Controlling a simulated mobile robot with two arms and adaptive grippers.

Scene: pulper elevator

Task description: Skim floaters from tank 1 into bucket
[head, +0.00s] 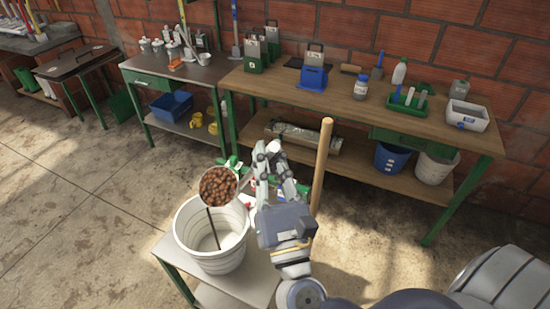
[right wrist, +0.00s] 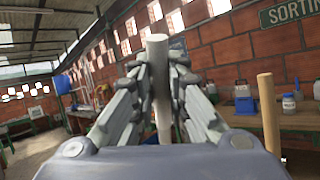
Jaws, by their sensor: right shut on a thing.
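A round skimmer (head: 218,187) holds a heap of brown floaters (head: 219,185). It is over the back rim of the white bucket (head: 190,250). The bucket stands upright, and a thin dark line shows inside it. My right gripper (head: 272,160) is right of the skimmer and shut on its pale handle, which stands between the fingers in the right wrist view (right wrist: 159,85). I cannot tell whether the skimmer touches the rim. My left gripper is not in view. I cannot make out tank 1.
The bucket stands on a small low table (head: 240,285). An upright wooden pole (head: 322,165) is close on the right of my gripper. Behind is a long wooden workbench (head: 350,97) with bottles and boxes. Open floor (head: 70,190) lies to the left.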

